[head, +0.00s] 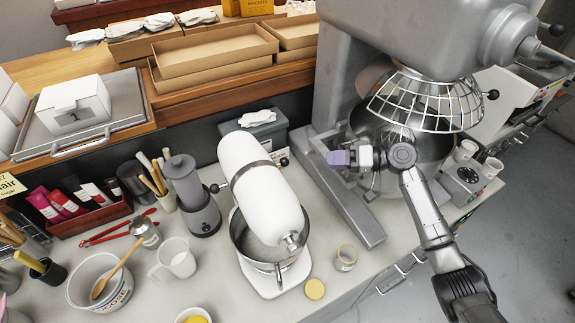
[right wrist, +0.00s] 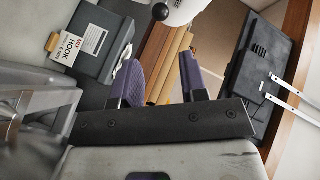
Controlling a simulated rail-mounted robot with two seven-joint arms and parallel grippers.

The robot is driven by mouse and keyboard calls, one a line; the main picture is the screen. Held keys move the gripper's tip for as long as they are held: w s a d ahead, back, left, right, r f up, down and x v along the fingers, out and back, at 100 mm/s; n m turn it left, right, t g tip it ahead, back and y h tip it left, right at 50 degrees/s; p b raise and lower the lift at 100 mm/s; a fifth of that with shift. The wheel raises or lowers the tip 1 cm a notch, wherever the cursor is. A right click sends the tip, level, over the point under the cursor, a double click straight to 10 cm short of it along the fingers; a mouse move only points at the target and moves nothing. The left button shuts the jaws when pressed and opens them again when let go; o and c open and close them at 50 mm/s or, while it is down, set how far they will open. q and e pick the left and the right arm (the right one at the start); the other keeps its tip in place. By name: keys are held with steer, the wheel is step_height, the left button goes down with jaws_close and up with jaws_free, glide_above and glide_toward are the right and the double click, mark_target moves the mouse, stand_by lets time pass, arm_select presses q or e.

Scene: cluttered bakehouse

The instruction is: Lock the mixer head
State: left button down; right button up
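The white stand mixer (head: 265,195) stands mid-counter, its head apparently lowered over a steel bowl (head: 239,238). A black ball knob (head: 284,161) sticks out on the mixer's right side, and another black knob (head: 214,188) on its left. My right gripper (head: 335,158) is to the right of the mixer, apart from it, with purple fingers. In the right wrist view its fingers (right wrist: 163,78) are spread with nothing between them. The black ball knob (right wrist: 160,11) and part of the white mixer (right wrist: 185,10) show beyond the fingertips. My left gripper is out of view.
A large grey floor mixer (head: 345,75) with a wire guard (head: 425,100) stands close to my right arm. A grey box (head: 270,133) with a cloth sits behind the white mixer. A grinder (head: 195,200), a jug (head: 177,260) and a small jar (head: 345,258) crowd the counter.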

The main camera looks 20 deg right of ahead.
mark_target(287, 160)
steer(key=shift+p+x, duration=1.05)
steer(key=shift+x, duration=5.6)
steer(key=shift+s+f, duration=0.1)
steer(key=shift+c, duration=0.4)
jaws_close()
